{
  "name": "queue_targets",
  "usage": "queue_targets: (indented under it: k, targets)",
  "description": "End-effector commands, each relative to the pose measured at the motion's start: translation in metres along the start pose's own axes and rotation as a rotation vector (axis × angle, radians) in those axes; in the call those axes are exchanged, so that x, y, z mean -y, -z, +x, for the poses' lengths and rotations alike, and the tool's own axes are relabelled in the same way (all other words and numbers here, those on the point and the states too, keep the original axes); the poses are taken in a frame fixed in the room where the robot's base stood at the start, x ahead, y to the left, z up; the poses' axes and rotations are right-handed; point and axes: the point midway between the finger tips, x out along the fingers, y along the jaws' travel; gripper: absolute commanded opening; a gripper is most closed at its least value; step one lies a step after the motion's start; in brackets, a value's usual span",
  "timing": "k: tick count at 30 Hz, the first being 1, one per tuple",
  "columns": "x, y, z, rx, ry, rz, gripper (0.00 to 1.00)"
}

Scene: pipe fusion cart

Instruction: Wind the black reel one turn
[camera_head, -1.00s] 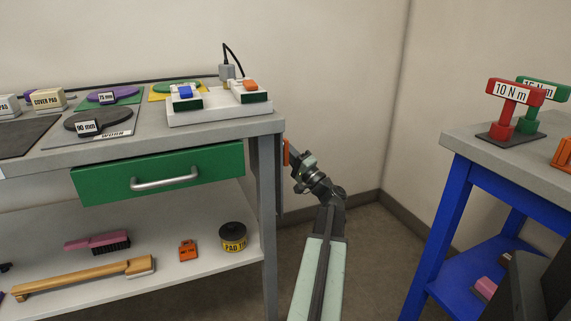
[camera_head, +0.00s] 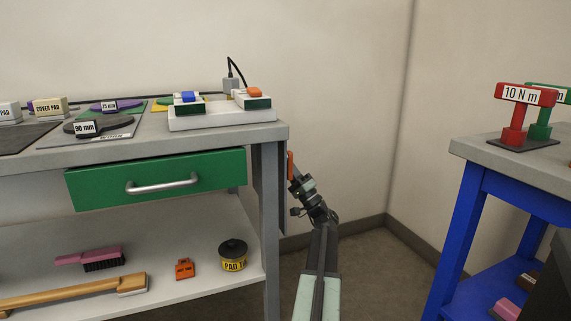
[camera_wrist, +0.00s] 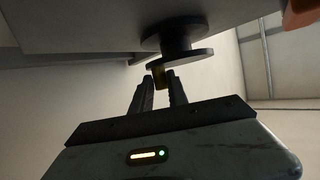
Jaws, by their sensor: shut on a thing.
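The black reel (camera_wrist: 180,48) shows in the wrist view as two dark round flanges on a short hub, mounted on a grey panel. The reel cannot be made out in the head view.
An orange part (camera_head: 290,165) is at the bench's right end, close to my gripper. The green drawer (camera_head: 160,180) is under the benchtop. A blue-framed table (camera_head: 460,215) stands at right, with open floor between it and the bench.

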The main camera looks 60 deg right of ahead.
Motion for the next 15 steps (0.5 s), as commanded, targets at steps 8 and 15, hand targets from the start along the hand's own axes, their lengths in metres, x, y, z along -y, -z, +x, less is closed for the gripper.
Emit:
queue_targets:
  k: [8,15]
  targets:
    - [0.0013,-0.0010,0.0002,0.002,0.003,0.002,0.41]
    - [0.0006,-0.0005,-0.0001,0.001,0.001,0.001,0.41]
